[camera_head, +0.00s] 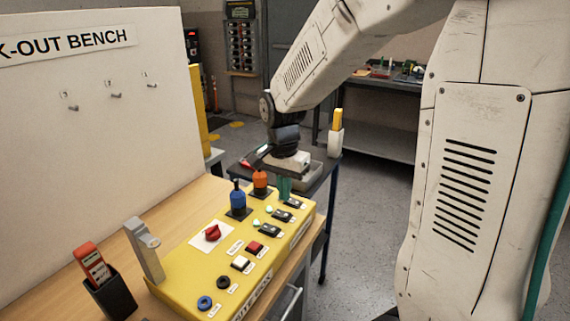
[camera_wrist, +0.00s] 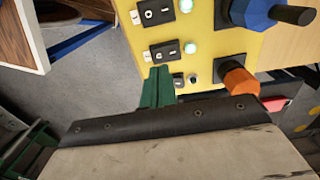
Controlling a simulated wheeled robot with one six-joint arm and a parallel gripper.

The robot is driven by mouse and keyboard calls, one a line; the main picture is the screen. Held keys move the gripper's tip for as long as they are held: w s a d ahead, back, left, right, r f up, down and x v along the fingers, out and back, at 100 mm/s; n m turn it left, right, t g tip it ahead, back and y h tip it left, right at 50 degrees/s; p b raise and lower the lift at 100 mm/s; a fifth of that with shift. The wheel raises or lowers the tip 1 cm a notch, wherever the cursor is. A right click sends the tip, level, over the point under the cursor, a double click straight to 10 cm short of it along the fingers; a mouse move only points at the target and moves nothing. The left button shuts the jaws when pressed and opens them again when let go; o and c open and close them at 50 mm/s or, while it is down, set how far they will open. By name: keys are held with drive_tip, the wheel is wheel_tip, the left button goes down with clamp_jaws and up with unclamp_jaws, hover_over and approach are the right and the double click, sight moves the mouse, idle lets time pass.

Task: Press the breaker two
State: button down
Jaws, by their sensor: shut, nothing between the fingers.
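The yellow control box (camera_head: 222,262) lies on the wooden bench. Black breaker switches line its right side: a near one (camera_head: 270,230), a middle one (camera_head: 283,215) and a far one (camera_head: 293,202). Their number labels are too small to read. In the wrist view one breaker (camera_wrist: 157,14) is at the top, and another (camera_wrist: 166,50), marked O and I, is just beyond my green fingertips. A third is mostly hidden behind the fingers. My gripper (camera_wrist: 159,70) is shut and empty, pointing down over the far end of the box; it also shows in the head view (camera_head: 284,188). Contact cannot be told.
A blue-handled knob (camera_head: 238,200) and an orange one (camera_head: 260,183) stand up left of the breakers, close to my gripper. Small green lights (camera_wrist: 190,48) sit beside the breakers. A red knob (camera_head: 212,232) and push buttons are nearer. Floor right of the bench is clear.

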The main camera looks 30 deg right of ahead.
sight(285, 214)
wheel_tip(285, 214, up, 9)
drive_tip(key=shift+d, duration=0.1)
idle(0.3)
drive_tip(key=shift+r, duration=0.1)
drive_tip(key=shift+w+a+r+g, duration=0.1)
drive_tip(key=shift+w+a+g, duration=0.3)
drive_tip(key=shift+w+a, duration=0.25)
drive_tip(key=f, duration=0.4)
drive_tip(key=s+f, duration=0.1)
drive_tip(key=f, duration=0.4)
drive_tip(key=d+f, duration=0.1)
drive_tip(key=f, duration=0.4)
drive_tip(key=shift+s, duration=0.2)
